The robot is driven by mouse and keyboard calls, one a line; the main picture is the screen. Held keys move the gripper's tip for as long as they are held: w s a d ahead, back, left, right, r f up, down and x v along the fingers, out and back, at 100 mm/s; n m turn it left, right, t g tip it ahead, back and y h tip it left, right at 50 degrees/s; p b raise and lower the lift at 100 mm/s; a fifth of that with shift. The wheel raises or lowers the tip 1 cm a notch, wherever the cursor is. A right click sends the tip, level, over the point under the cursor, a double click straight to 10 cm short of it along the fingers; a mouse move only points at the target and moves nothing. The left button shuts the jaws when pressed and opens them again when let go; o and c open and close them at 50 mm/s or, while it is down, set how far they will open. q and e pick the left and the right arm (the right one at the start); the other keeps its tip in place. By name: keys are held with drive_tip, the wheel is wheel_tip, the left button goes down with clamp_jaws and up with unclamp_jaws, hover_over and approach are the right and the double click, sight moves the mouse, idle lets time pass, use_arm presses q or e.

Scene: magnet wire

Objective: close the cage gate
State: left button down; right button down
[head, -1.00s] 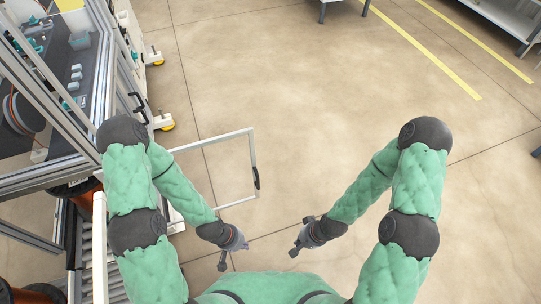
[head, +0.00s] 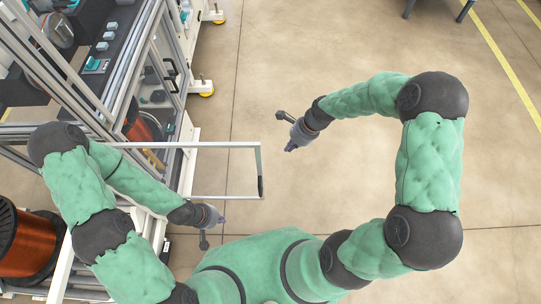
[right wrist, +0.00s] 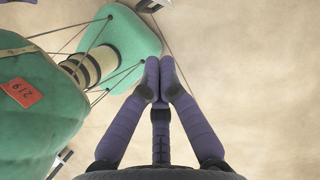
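The cage gate (head: 225,146) is a pale rectangular frame that stands open, sticking out to the right from the cage in the head view. A black handle (head: 261,187) sits on its outer upright. My left gripper (head: 209,220) is below the gate's lower bar, and its fingers are too small to read. My right gripper (head: 290,133) is beyond the gate's free end to the right, apart from it. In the right wrist view its purple fingers (right wrist: 160,75) come together at the tips with nothing seen between them. My left arm hides part of the gate's hinge side.
The metal-framed cage (head: 100,105) with machinery fills the left side. A copper wire spool (head: 28,245) is at the lower left. Yellow-capped feet (head: 206,90) stick out from the cage's base.

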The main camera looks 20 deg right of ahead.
drive_tip(key=w+a+f+b, duration=0.2)
drive_tip(key=a+f+b, duration=0.2)
drive_tip(key=a+f, duration=0.3)
drive_tip(key=shift+a+f+b, duration=0.15)
drive_tip(key=shift+f+b, duration=0.15)
drive_tip(key=shift+f, duration=0.8)
drive_tip(key=shift+w+a, duration=0.1)
